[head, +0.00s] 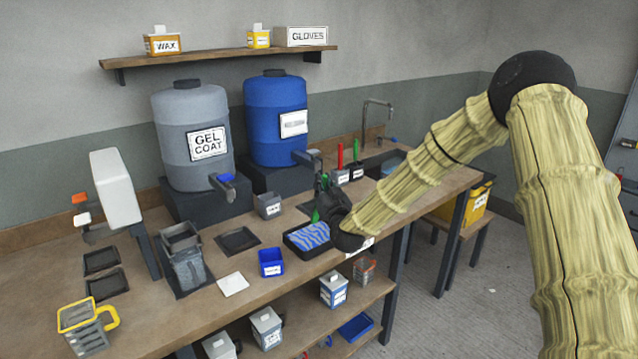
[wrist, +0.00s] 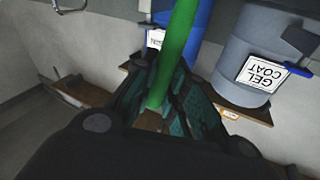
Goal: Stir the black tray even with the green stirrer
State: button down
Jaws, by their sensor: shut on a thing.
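The black tray (head: 293,246) sits near the front edge of the bench, with blue and pale wavy streaks in its contents. My gripper (head: 322,205) is over the tray's right end, its jaws shut on the green stirrer (head: 315,216). In the wrist view the green stirrer (wrist: 176,50) runs up from between the fingers (wrist: 155,105). In the head view most of the stirrer is hidden by the gripper, and I cannot tell whether its tip touches the contents.
A blue box (head: 271,263) and a white tile (head: 233,284) lie left of the tray. The grey gel coat drum (head: 192,135) and blue drum (head: 275,118) stand behind.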

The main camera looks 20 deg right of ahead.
jog(key=shift+w+a+f+b, duration=0.1)
jog(key=shift+f+b, duration=0.95)
jog(key=shift+f, duration=0.65)
jog(key=shift+w+a+f+b, duration=0.1)
jog(key=shift+f+b, duration=0.9)
jog(key=shift+f, duration=0.65)
jog(key=shift+s, duration=0.1)
